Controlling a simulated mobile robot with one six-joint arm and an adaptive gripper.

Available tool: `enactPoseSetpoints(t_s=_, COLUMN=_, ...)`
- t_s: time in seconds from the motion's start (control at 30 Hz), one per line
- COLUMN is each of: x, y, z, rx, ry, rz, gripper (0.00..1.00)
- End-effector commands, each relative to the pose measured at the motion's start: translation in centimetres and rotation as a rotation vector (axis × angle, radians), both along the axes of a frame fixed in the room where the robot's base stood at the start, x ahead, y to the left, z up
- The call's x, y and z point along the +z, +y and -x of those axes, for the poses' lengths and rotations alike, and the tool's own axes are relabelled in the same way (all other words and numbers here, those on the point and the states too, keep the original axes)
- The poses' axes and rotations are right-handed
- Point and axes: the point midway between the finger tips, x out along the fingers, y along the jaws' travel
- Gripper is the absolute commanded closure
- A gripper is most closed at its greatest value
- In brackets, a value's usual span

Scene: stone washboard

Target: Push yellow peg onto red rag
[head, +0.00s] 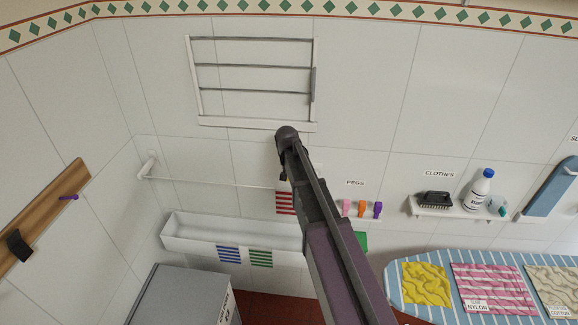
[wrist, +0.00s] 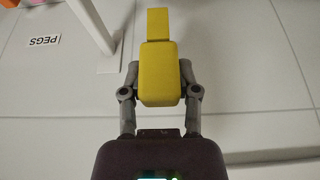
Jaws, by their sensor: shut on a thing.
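In the wrist view, the yellow peg (wrist: 161,72) sits between the two fingers of my gripper (wrist: 159,78), which is shut on it. The peg's narrower end points away from the gripper. In the head view, my arm covers the gripper and the peg, so the peg does not show there. The red rag (head: 284,202), with red and white stripes, hangs on the wall rail (head: 215,181). Its right part is hidden behind my arm. The wrist view does not show the rag, and I cannot tell the gap between peg and rag.
Pink (head: 347,207), orange (head: 362,208) and purple (head: 378,210) pegs stand right of my arm. A white trough (head: 190,243) with blue and green striped cloths is below the rail. A wall rack (head: 252,82) is above. An ironing board (head: 395,275) is at lower right.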

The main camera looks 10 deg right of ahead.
Motion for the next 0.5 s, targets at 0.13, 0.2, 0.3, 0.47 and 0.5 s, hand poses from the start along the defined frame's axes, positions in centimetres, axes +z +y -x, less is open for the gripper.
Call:
enactPoseSetpoints(t_s=0.13, x=-0.2, y=0.0, z=0.0, rx=0.001, ry=0.0, rz=0.0, gripper=0.77)
enactPoseSetpoints(t_s=0.2, x=-0.4, y=0.1, z=0.0, rx=0.001, ry=0.0, rz=0.0, gripper=0.77)
enactPoseSetpoints(t_s=0.3, x=-0.7, y=0.1, z=0.0, rx=0.001, ry=0.0, rz=0.0, gripper=0.77)
enactPoseSetpoints(t_s=0.47, x=-1.3, y=0.1, z=0.0, rx=0.001, ry=0.0, rz=-0.001, gripper=0.77)
enactPoseSetpoints(t_s=0.5, x=-1.5, y=0.1, z=0.0, rx=0.002, ry=0.0, rz=0.0, gripper=0.77)
